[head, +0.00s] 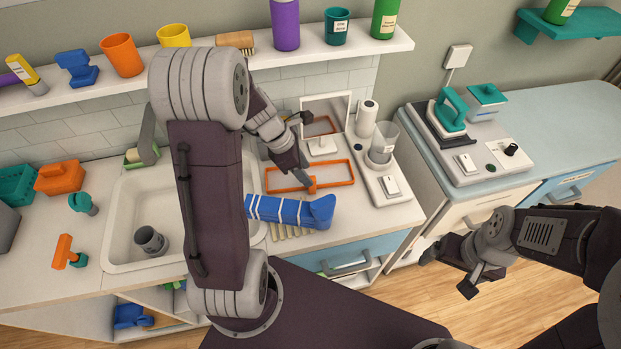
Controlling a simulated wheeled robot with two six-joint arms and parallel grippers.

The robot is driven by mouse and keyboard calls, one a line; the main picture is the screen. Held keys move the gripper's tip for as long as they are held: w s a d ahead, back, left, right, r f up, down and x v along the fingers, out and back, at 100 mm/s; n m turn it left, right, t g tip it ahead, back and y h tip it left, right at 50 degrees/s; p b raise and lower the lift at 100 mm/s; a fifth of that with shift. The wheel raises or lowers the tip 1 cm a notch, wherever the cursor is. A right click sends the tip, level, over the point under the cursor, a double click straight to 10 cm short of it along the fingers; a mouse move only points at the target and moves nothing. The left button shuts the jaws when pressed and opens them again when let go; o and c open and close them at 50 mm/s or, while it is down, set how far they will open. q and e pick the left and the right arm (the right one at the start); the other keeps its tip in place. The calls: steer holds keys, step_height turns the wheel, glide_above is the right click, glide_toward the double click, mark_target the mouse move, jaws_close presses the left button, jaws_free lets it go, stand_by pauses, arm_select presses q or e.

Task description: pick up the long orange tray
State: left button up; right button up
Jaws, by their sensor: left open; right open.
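The long orange tray (338,184) lies on the white counter right of the sink. It looks like a shallow rectangle with an orange rim, its long side running left to right. My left gripper (304,152) is open and hangs over the tray, with one fingertip near the middle of its front rim. I cannot tell if that finger touches it. The gripper and arm hide part of the tray's back left. My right gripper (448,274) is open and empty, low in front of the cabinets at the right.
A blue striped wrapped object (290,211) lies just in front of the tray. A small mirror (325,122) stands behind it. A white station with a glass jar (383,145) stands to its right. The sink (125,220) is at left, and a shelf (350,48) runs above.

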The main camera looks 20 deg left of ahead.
arm_select(q)
steer(key=x, duration=0.2)
steer(key=b+x, duration=0.1)
steer(key=x, duration=0.1)
steer(key=shift+s+d+f, duration=0.15)
steer(key=shift+s+d, duration=0.05)
steer(key=shift+d, duration=0.05)
steer(key=shift+w+d+f, duration=0.15)
steer(key=shift+w+f, duration=0.1)
steer(key=shift+s, duration=0.1)
steer(key=c, duration=0.3)
jaws_close()
stand_by(0.5)
